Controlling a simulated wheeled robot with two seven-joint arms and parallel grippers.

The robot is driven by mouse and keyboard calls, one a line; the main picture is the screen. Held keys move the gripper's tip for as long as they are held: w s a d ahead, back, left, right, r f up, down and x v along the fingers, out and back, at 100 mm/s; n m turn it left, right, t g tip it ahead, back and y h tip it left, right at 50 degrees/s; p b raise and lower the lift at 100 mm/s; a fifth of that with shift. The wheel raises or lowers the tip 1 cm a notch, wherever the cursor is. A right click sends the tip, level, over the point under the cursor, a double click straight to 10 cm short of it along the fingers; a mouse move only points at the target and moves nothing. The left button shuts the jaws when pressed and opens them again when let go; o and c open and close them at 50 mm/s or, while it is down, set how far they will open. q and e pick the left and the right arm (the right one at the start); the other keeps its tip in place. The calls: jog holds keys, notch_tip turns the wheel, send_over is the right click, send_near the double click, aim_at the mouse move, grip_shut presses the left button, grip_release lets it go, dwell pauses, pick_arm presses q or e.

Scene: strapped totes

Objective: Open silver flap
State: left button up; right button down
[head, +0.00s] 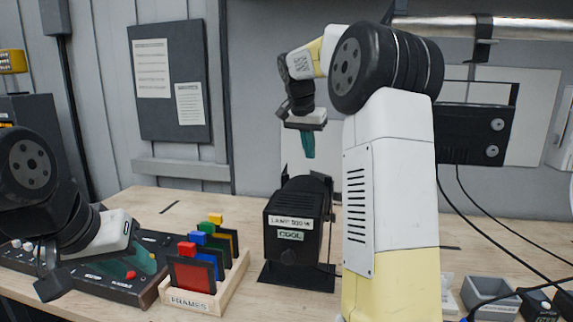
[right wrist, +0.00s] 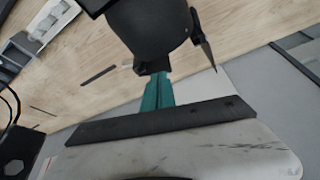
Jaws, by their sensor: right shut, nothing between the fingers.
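No silver flap can be made out for certain in either view. A black lamp box (head: 292,240), labelled "LAMP 500 W" and "COOL", stands on the bench in the head view. My right gripper (head: 308,147) is above the lamp box, its teal fingers pointing down, shut and empty. In the right wrist view the teal fingertips (right wrist: 155,88) appear beside a dark rounded body (right wrist: 146,32); I cannot tell whether they touch it. A thin, dark, pointed piece (right wrist: 203,42) sticks out from that body.
A wooden rack (head: 236,275) of coloured frames, labelled "FRAMES", stands left of the lamp box. A dark control panel (head: 125,284) lies further left. A grey tray (head: 490,292) and cables are at the right. Bare bench lies behind the rack.

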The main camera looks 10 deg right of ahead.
aim_at(315, 174)
jog(key=x, duration=0.9)
jog(key=shift+f, duration=0.2)
jog(key=shift+w, duration=0.1)
jog(key=w+m, duration=0.1)
jog(key=m, duration=0.1)
jog(key=d+m+g, duration=0.1)
jog(key=shift+w+m+h, duration=0.35)
jog(key=shift+m+h, duration=0.05)
jog(key=shift+w+d+m+g+h, duration=0.1)
jog(key=shift+w+d+m+g, duration=0.35)
jog(key=shift+d+m, duration=0.55)
jog(key=shift+w+d+m+g+h, duration=0.1)
jog(key=shift+w+d+m+g, duration=0.45)
jog(key=shift+m, duration=0.7)
jog(key=shift+w+d+m+g+h, duration=0.15)
jog(key=shift+d+m+g, duration=0.15)
jog(key=shift+d+m, duration=0.8)
